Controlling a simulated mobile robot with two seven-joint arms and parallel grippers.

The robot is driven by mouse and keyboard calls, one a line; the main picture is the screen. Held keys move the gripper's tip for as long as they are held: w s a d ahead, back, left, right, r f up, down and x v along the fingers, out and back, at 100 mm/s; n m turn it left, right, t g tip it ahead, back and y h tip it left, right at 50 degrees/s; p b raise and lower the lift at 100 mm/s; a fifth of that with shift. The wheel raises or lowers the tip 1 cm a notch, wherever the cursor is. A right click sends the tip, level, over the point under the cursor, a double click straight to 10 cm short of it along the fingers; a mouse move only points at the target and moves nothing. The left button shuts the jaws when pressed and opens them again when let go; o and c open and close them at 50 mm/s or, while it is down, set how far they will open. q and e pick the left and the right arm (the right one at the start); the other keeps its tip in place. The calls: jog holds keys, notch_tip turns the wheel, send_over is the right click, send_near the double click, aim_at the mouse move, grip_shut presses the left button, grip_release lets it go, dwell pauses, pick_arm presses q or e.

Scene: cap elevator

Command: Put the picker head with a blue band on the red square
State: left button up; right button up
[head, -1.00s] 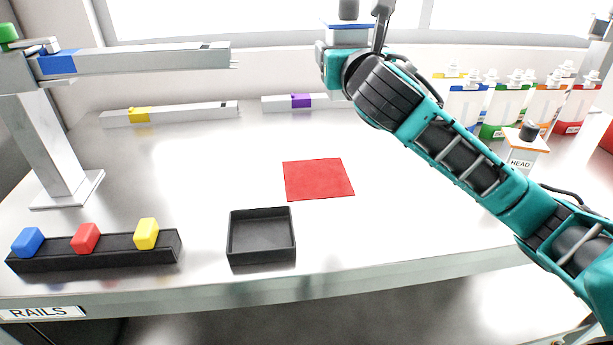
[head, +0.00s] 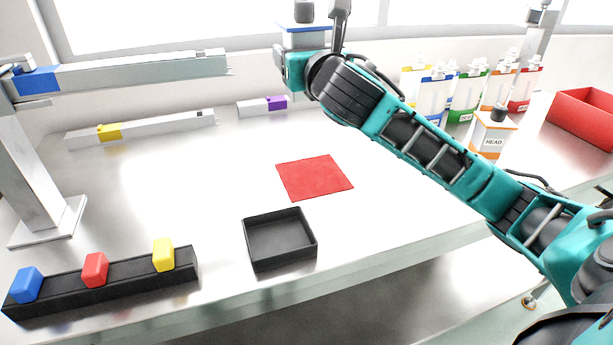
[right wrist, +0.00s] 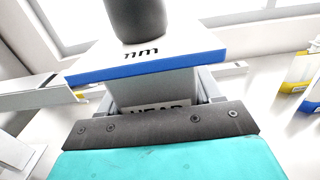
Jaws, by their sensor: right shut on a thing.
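The picker head with a blue band (head: 304,29) is a white block with a dark knob on top. It is held high above the back of the table by my right gripper (head: 290,62). In the right wrist view the picker head (right wrist: 145,72) fills the middle, upright, with the gripper (right wrist: 155,112) shut on its lower body. The red square (head: 314,177) lies flat and empty on the table, in front of and below the held head. My left gripper is not in view.
A black tray (head: 280,240) sits at the front, beside a black rack (head: 110,280) with blue, red and yellow blocks. Another head with an orange band (head: 492,134), several bags (head: 465,92) and a red bin (head: 585,118) are on the right. Rails (head: 140,129) lie at the back.

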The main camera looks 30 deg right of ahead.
jog(key=shift+f, duration=0.15)
notch_tip(320, 180, down, 19)
jog(key=b, duration=0.6)
jog(key=shift+f, duration=0.1)
jog(key=shift+f+b, duration=0.3)
jog(key=shift+b, duration=0.05)
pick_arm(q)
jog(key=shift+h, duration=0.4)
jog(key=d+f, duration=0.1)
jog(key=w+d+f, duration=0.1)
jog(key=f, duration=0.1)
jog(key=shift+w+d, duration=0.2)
pick_arm(e)
jog(key=shift+r, duration=0.1)
jog(key=o, duration=1.4)
jog(key=shift+f, duration=0.2)
jog(key=shift+c, duration=0.2)
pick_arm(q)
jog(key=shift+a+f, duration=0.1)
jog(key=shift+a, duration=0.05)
